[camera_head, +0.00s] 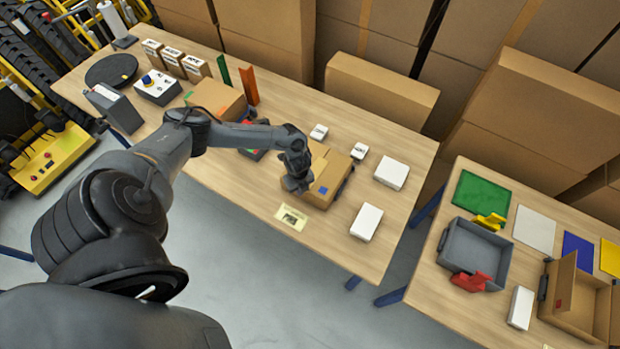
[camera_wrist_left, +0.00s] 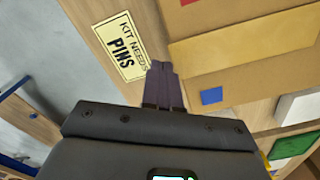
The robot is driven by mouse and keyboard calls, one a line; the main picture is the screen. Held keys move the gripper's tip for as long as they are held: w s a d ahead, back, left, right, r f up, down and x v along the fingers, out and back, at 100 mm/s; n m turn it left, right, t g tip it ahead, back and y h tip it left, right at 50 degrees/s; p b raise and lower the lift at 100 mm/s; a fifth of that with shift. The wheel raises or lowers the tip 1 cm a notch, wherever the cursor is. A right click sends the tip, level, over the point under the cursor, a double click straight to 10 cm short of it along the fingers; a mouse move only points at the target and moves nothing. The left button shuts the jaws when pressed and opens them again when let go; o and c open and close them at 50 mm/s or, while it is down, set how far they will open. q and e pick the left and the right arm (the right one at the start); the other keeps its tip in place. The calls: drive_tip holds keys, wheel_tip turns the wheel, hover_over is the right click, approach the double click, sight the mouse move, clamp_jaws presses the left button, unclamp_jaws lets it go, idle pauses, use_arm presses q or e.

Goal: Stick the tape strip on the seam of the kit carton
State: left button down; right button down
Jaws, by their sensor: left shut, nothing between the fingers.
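The kit carton (camera_head: 322,183) is a brown box lying on the long wooden table, with a small blue square on it. It also shows in the left wrist view (camera_wrist_left: 262,87), where a lighter tan band (camera_wrist_left: 245,48) runs along its top. I cannot tell whether this band is the tape strip or part of the carton. My left gripper (camera_head: 297,187) is over the near left edge of the carton. Its fingers are shut and empty in the left wrist view (camera_wrist_left: 163,72). I cannot tell whether they touch the carton. My right gripper is out of view.
A card (camera_wrist_left: 120,46) reading "KIT NEEDS PINS" lies by the carton. White boxes (camera_head: 367,222) stand to its right. An orange upright (camera_head: 249,86) and another carton (camera_head: 216,98) stand farther left. A second table holds a grey tray (camera_head: 446,247). Stacked cartons fill the back.

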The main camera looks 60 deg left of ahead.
use_arm(q)
drive_tip(key=shift+w+a, duration=0.2)
drive_tip(key=shift+w, duration=0.15)
drive_tip(key=shift+w+a+b, duration=0.6)
drive_tip(key=shift+w+b, duration=0.35)
drive_tip(key=shift+b, duration=0.05)
drive_tip(key=shift+s+d, duration=0.1)
drive_tip(key=shift+s, duration=0.05)
drive_tip(key=shift+s+d+r+p, duration=0.1)
drive_tip(key=shift+s+d+p, duration=0.1)
drive_tip(key=shift+s+p, duration=0.3)
drive_tip(key=r+p, duration=0.6)
drive_tip(key=shift+w+r+p, duration=0.2)
drive_tip(key=shift+r+p, duration=0.15)
drive_tip(key=shift+r, duration=0.05)
idle(0.5)
